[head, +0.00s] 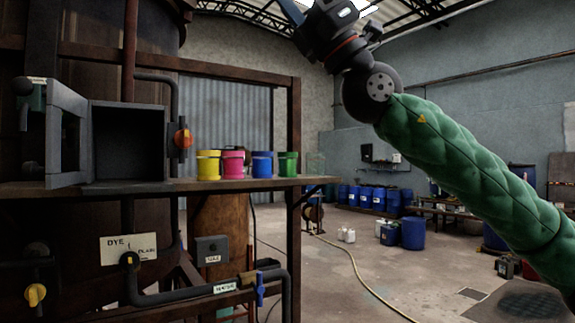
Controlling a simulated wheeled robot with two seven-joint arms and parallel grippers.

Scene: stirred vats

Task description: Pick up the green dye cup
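The green dye cup (288,165) stands upright at the right end of a row of cups on the wooden shelf (250,184). To its left are a blue cup (262,165), a pink cup (233,164) and a yellow cup (208,165). My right arm comes in from the right in a green padded sleeve. My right gripper (297,14) is at the top edge, high above the cups and apart from them. Its fingertips are cut off, so its opening is unclear. My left gripper is out of view.
An open metal box (130,143) with its door swung left sits on the shelf, left of the cups. A rusty post (295,130) rises beside the green cup. Pipes and a blue-handled valve (260,288) are below. Open floor lies to the right, with blue drums (413,232) farther back.

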